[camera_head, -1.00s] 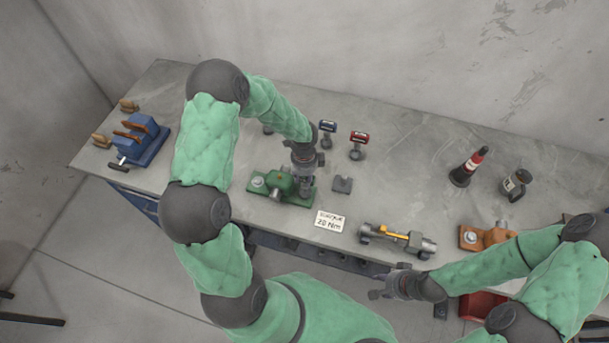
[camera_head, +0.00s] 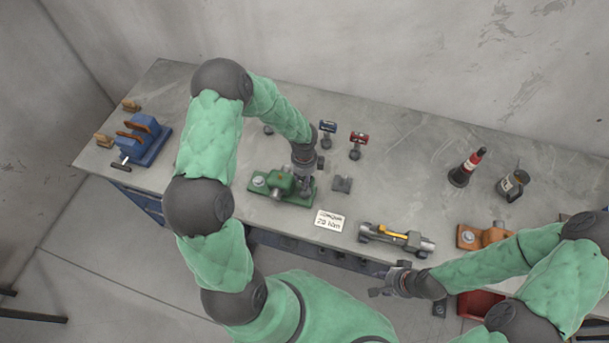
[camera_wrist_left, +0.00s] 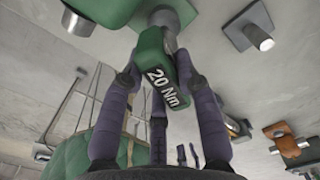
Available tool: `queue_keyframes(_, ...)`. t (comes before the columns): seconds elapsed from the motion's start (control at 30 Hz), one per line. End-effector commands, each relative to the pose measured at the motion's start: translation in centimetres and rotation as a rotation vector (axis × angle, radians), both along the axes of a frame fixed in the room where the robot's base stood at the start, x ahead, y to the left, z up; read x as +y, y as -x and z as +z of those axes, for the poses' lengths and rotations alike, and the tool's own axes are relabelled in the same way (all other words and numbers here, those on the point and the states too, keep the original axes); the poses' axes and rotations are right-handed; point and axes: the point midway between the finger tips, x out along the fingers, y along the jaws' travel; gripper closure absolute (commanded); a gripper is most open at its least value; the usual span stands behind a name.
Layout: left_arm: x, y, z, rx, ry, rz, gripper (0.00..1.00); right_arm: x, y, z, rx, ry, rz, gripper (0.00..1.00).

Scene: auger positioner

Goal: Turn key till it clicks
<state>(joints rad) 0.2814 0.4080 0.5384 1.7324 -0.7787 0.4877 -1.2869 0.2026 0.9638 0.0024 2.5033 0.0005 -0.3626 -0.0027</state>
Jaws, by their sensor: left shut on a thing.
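A green key marked "20 Nm" (camera_wrist_left: 166,85) shows in the left wrist view, between the purple-grey fingers of my left gripper (camera_wrist_left: 160,100). The gripper is shut on it. The key's head meets a grey metal shaft end on the green fixture (camera_wrist_left: 105,10). In the head view the green fixture (camera_head: 280,187) stands near the bench's front edge, and my left gripper (camera_head: 305,186) is at its right end, mostly hiding the key. My right gripper (camera_head: 385,285) is empty, its fingers spread, in front of the bench edge.
A white torque card (camera_head: 329,220) lies to the fixture's right. A blue-topped key (camera_head: 328,128) and a red-topped key (camera_head: 359,140) stand behind. A grey and yellow device (camera_head: 397,238), an orange fixture (camera_head: 482,236) and a blue vise (camera_head: 143,142) are also on the bench (camera_head: 420,150).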

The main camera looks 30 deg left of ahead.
Motion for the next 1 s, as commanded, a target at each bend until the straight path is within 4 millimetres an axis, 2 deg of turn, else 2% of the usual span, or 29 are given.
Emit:
queue_keyframes(0.57,0.0,-0.1,0.0,-0.002,0.000,-0.034,1.00,0.0,0.0,0.3,0.000,0.000,0.000,0.60)
queue_keyframes(1.0,0.1,-0.1,0.1,-0.001,0.000,-0.210,1.00,0.0,0.0,1.9,0.000,0.000,0.000,0.60)
